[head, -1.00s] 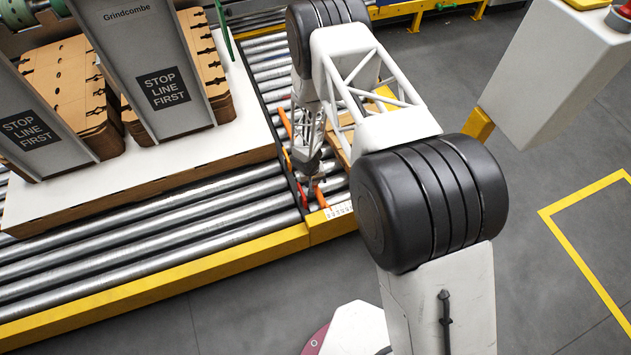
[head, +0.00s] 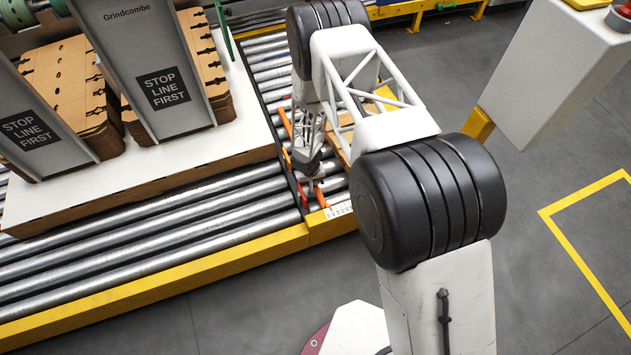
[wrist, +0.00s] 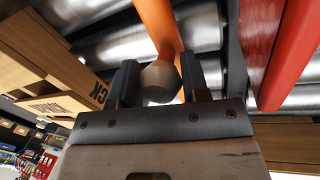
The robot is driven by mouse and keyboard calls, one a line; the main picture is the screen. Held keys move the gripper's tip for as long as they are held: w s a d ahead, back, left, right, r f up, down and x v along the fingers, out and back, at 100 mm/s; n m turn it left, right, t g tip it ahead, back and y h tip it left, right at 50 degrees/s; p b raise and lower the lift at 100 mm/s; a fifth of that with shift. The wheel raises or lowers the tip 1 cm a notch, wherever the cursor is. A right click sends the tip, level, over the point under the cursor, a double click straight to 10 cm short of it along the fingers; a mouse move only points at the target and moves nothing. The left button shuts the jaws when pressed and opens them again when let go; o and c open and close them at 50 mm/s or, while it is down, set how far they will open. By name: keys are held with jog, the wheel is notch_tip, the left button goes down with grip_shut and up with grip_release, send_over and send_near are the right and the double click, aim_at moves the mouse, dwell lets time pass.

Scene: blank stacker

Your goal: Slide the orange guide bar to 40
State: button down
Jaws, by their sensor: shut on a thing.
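The orange guide bar (wrist: 158,28) runs up and away from a round grey knob (wrist: 160,80) in the wrist view. My gripper (wrist: 158,84) has its two dark fingers on either side of the knob, shut on it. In the head view my gripper (head: 314,184) is low over the rollers, and a short orange piece of the guide bar (head: 321,201) shows beside it. A white scale strip (head: 340,210) with small black marks lies on the yellow rail just in front. Its numbers are too small to read, and my arm covers its right end.
A red bar (wrist: 292,62) stands close to the right of my gripper. A white-topped board (head: 240,135) carrying stacked brown blanks (head: 70,85) and grey plates lies on the rollers (head: 180,240) to the left. A pale control box (head: 550,70) hangs at upper right.

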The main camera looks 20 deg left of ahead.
jog(key=shift+w+d, duration=2.15)
jog(key=c, duration=0.6)
grip_release()
jog(key=shift+c, duration=0.2)
jog(key=shift+r, duration=0.1)
notch_tip(320, 180, up, 8)
jog(key=a, duration=0.1)
jog(key=shift+s+f, duration=0.25)
jog(key=shift+s, duration=0.2)
jog(key=shift+a, duration=0.1)
jog(key=shift+r, duration=0.1)
